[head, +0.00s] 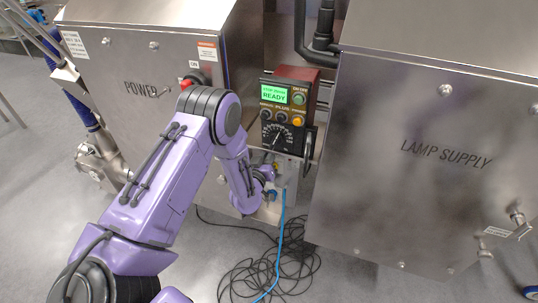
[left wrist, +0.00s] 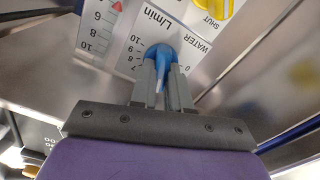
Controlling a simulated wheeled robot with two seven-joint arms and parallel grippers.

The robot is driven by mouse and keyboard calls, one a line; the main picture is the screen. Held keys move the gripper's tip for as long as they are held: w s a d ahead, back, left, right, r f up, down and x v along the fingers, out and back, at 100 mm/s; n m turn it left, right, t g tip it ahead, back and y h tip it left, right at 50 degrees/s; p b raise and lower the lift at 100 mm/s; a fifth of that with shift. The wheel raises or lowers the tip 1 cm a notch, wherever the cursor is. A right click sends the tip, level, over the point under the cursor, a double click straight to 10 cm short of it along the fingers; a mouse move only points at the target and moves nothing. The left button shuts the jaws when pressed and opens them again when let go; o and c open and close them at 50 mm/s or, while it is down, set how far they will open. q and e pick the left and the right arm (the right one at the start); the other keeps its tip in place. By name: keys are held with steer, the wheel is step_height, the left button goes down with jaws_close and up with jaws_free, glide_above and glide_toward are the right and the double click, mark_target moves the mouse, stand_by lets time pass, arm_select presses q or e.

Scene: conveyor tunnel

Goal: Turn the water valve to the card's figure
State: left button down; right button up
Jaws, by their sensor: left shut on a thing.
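The blue water valve knob (left wrist: 158,57) shows in the left wrist view, on a white plate (left wrist: 136,50) marked "WATER" and "L/min" with figures around it. My left gripper (left wrist: 162,78) is shut on this knob, with a grey finger on each side of its blue pointer. The exact figure the pointer shows is hard to tell. In the head view my purple left arm reaches to the panel, and its gripper (head: 268,182) is small beside the lower panel. The card is not clearly identifiable. My right gripper is not in view.
A yellow knob (left wrist: 208,12) marked "SHUT" is close to the blue one. A control box (head: 285,110) with a green "READY" screen stands above. The "POWER" cabinet (head: 130,60) and "LAMP SUPPLY" cabinet (head: 420,185) flank the narrow gap. Black cable (head: 265,265) lies coiled on the floor.

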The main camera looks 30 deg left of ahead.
arm_select(q)
steer(key=shift+f, duration=0.1)
steer(key=c, duration=1.1)
jaws_free()
steer(key=shift+s, duration=0.15)
steer(key=v, duration=1)
steer(key=shift+s, duration=0.15)
